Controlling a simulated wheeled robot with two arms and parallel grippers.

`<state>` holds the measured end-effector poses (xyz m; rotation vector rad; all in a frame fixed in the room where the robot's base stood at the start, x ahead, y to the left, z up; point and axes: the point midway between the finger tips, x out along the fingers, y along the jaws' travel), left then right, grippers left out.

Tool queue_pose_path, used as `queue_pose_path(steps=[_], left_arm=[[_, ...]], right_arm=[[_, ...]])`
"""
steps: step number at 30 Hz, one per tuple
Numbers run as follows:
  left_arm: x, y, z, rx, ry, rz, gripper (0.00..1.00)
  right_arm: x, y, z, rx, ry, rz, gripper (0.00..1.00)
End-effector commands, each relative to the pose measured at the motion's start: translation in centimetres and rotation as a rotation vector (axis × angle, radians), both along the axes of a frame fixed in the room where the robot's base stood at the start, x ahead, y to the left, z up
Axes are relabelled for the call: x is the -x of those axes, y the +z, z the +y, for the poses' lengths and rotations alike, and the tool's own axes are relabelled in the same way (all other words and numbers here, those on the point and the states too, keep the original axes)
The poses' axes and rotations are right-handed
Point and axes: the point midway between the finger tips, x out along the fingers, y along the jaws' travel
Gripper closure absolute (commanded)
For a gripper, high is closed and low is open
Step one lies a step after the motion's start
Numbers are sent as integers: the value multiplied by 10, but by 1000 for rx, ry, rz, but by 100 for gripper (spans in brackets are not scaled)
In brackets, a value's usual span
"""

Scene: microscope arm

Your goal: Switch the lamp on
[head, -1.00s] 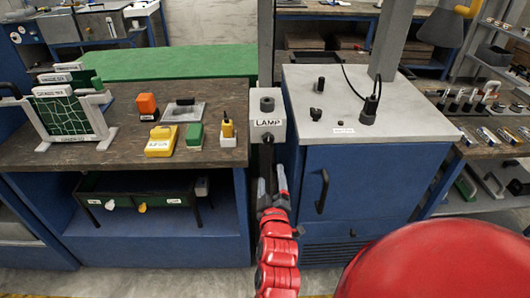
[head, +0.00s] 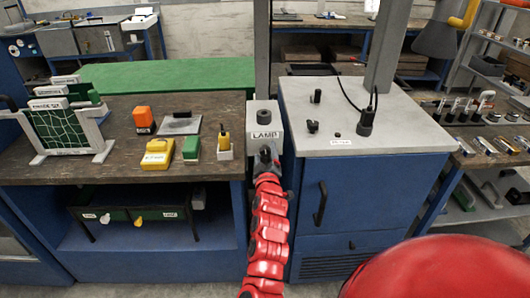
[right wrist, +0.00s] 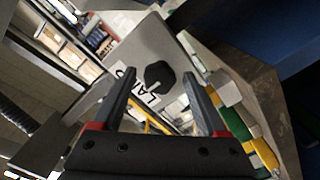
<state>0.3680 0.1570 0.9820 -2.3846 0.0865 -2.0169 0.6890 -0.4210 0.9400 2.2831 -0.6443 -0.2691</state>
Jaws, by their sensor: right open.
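The lamp switch is a grey box (head: 279,142) with a "LAMP" label, fixed to a post between the wooden bench and the blue cabinet. A dark knob (head: 264,117) sits on its top. In the right wrist view the dark knob (right wrist: 159,74) appears between the fingertips, beyond them, with the label just below it. My right gripper (head: 267,157) is in front of the box, just below the label. It is open and empty, with no clear contact with the knob. The fingers hide part of the box's lower front. My left gripper is not in view.
The bench (head: 120,110) at left holds a yellow box (head: 157,154), a green block (head: 192,147), an orange block (head: 143,120) and a rack of labelled cards (head: 62,124). The cabinet top (head: 400,128) at right carries small black knobs and a cabled plug (head: 366,122). A grey post rises behind the switch box.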

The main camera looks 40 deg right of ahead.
Motion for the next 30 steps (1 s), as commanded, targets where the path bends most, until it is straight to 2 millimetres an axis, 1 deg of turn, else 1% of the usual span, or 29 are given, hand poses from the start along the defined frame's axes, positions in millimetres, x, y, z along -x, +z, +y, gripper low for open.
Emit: queue_pose_path(steps=[4, 13, 25, 26, 30], left_arm=[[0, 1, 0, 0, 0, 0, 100], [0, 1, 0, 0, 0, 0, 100], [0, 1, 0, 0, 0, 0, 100], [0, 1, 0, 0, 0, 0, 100], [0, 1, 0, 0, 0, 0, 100]], right_arm=[[-6, 1, -4, 1, 0, -2, 24], [-7, 1, -5, 1, 1, -2, 24], [-7, 1, -4, 1, 1, -2, 96], [-7, 1, -4, 1, 1, -2, 100], [-7, 1, -4, -1, 1, -2, 100]])
